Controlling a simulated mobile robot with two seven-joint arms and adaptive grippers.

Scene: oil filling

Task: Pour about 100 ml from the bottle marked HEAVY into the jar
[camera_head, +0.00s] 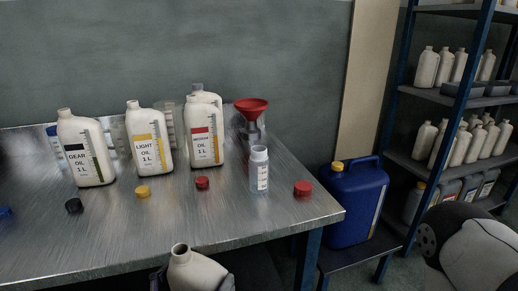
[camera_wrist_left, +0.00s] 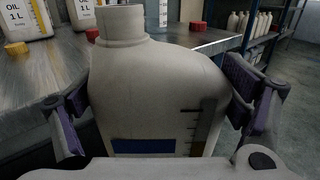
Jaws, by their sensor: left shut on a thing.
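My left gripper (camera_head: 194,281) is shut around the body of a cream bottle (camera_head: 193,270), at the table's front edge in the head view. In the left wrist view the bottle (camera_wrist_left: 155,90) is between both fingers, about upright, its neck uncapped. It has a blue label band and a dark and amber level strip; the word HEAVY is not readable. The small clear jar (camera_head: 259,171) with printed marks stands on the table, to the right of and beyond the held bottle, apart from it. My right gripper is not in view.
GEAR (camera_head: 86,150), LIGHT (camera_head: 149,140) and MEDIUM (camera_head: 203,133) oil bottles stand behind. A red funnel (camera_head: 251,106) is behind the jar. Black (camera_head: 74,206), yellow (camera_head: 142,191) and red (camera_head: 202,183) caps lie in front. A blue canister (camera_head: 350,205) stands right of the table (camera_head: 120,235).

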